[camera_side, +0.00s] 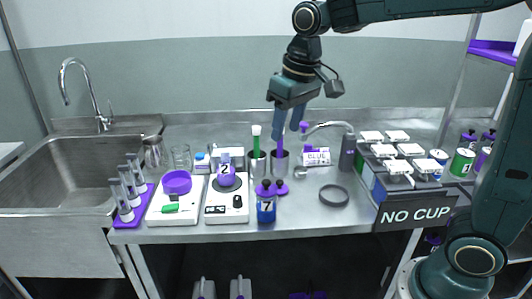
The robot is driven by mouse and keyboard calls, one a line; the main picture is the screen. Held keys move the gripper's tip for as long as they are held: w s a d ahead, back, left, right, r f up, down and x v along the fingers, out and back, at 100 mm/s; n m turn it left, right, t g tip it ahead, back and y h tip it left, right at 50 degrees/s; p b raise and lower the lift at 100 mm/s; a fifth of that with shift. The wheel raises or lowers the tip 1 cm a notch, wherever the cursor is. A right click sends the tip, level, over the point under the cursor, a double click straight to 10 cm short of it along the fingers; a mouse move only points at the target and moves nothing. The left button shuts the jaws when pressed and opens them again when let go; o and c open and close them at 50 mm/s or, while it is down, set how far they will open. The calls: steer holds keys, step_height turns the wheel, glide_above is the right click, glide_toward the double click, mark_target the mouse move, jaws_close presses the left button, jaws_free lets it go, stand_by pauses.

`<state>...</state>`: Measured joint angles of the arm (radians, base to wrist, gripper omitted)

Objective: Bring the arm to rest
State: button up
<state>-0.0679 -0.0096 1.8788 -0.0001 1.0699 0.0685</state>
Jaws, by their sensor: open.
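My gripper (286,128) hangs from my arm above the back middle of the steel bench, fingers pointing down. It is open, with nothing clearly held between its fingers. Just below it, a purple stick (280,146) stands upright in a dark metal cup (279,165); from this angle I cannot tell how far the fingertips are from the stick. To its left, a green stick with a white top (256,141) stands in a second metal cup (256,168).
A sink (75,185) is left.

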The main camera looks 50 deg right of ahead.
steer(key=s+d+f+t, duration=0.1)
steer(key=s, duration=0.8)
steer(key=s+d+f+t, duration=0.1)
steer(key=s+t, duration=0.1)
steer(key=s, duration=0.8)
steer(key=shift+s+d, duration=0.2)
steer(key=shift+d, duration=0.05)
